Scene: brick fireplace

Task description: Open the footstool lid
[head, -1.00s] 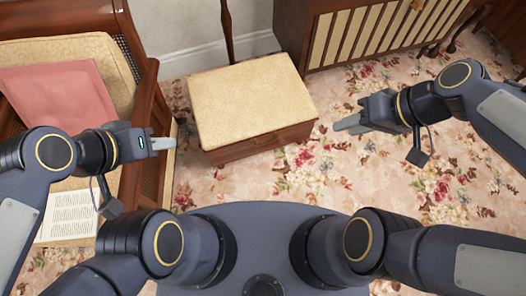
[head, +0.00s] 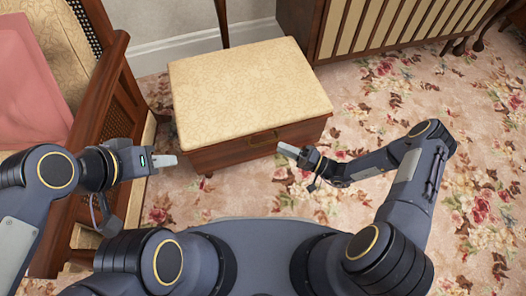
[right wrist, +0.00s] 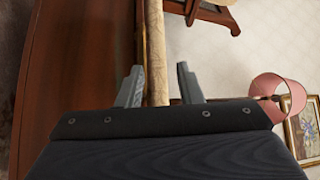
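The footstool is a dark wooden box (head: 235,153) with a cream patterned lid (head: 250,88), and the lid is down.
A wooden armchair (head: 112,85) with a pink cushion (head: 30,90) stands close on the left. A slatted cabinet (head: 375,30) stands behind at the right. Open floral carpet (head: 470,140) lies to the right.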

